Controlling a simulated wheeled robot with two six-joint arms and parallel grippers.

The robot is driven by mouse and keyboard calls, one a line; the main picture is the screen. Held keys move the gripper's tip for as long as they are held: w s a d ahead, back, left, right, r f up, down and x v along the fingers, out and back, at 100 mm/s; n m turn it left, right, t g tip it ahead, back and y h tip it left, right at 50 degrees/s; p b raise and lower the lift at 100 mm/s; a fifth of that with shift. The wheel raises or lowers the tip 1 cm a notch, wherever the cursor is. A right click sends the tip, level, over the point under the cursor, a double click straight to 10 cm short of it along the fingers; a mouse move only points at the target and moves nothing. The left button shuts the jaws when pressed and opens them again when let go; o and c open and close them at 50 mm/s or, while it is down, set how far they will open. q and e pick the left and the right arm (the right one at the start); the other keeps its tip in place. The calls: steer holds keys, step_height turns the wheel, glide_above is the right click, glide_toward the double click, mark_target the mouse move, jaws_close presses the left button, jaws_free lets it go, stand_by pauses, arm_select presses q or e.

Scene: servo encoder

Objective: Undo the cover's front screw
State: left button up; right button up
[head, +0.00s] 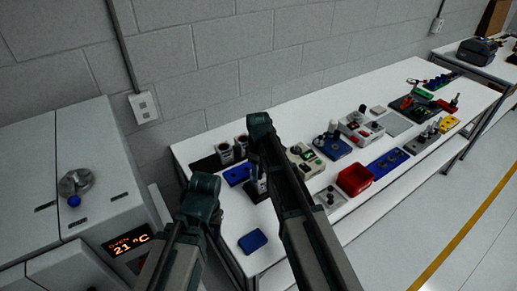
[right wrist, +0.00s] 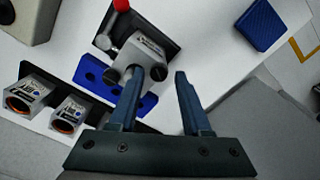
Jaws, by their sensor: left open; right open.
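I cannot pick out the cover or its front screw for certain. In the right wrist view, a grey labelled unit (right wrist: 143,50) with a red knob sits on a black plate. My right gripper (right wrist: 160,76) is open above the table, its left finger close to a small grey cylinder on that unit; contact cannot be told. In the head view my right gripper (head: 257,182) is mostly hidden behind its arm, near the dark stand. My left gripper (head: 214,222) is low at the left, mostly hidden by its own arm and away from the parts. A beige unit (head: 306,158) stands right of the right arm.
Two grey cups (right wrist: 25,100) with orange insides and a blue block with holes (right wrist: 92,73) are close to the right gripper. A blue pad (head: 252,241) lies near the front edge. A red bin (head: 355,180) and several fixtures stand further right. An oven (head: 100,215) is at left.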

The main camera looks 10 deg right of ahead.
mark_target(259, 175)
steer(key=m, duration=0.5)
steer(key=shift+d, duration=0.15)
steer(key=m, duration=0.2)
steer(key=shift+d+m, duration=0.15)
steer(key=shift+m, duration=1.25)
steer(key=m, duration=0.4)
steer(key=shift+m, duration=0.4)
steer(key=m, duration=0.6)
step_height(259, 175, up, 14)
steer(key=p, duration=1.3)
steer(key=shift+m+p, duration=0.3)
steer(key=shift+p, duration=0.1)
steer(key=shift+f, duration=0.15)
